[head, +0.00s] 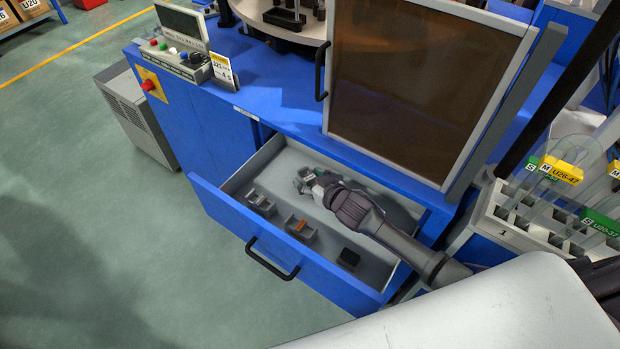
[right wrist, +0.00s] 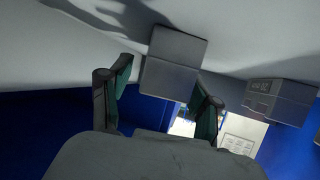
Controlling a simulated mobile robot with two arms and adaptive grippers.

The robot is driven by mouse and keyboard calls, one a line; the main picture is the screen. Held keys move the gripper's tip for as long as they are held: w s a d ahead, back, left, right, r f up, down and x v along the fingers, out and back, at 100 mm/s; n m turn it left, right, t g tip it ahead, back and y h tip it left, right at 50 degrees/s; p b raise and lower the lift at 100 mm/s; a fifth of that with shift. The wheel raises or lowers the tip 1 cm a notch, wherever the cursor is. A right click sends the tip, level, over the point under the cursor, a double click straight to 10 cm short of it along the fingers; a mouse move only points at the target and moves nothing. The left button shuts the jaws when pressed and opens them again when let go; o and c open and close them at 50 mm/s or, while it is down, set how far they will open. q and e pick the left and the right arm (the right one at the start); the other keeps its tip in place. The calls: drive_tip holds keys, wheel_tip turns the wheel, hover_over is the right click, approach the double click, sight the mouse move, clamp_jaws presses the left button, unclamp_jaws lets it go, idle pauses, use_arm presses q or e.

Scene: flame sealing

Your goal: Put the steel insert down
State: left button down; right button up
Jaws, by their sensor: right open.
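The steel insert is a grey metal block (head: 302,186) at the far side of the open drawer (head: 228,193). In the right wrist view the grey block (right wrist: 173,62) rests on the pale drawer floor just ahead of my fingertips and partly between them. My right gripper (head: 309,177) reaches into the drawer from the right; its green-padded fingers (right wrist: 160,82) are spread apart, with a gap beside the block. The gripper partly hides the block in the head view. My left gripper is not in view.
The drawer also holds another grey insert (head: 261,204), one with an orange part (head: 300,229) and a small black block (head: 348,259). Another grey block (right wrist: 280,100) shows in the wrist view. The drawer walls surround my gripper; a machine door (head: 425,80) stands above.

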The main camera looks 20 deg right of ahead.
drive_tip(key=shift+r, duration=0.1)
drive_tip(key=shift+s+r, duration=0.15)
drive_tip(key=p+v, duration=0.2)
drive_tip(key=v, duration=0.9)
drive_tip(key=shift+s+d+r, duration=0.15)
drive_tip(key=shift+s, duration=0.1)
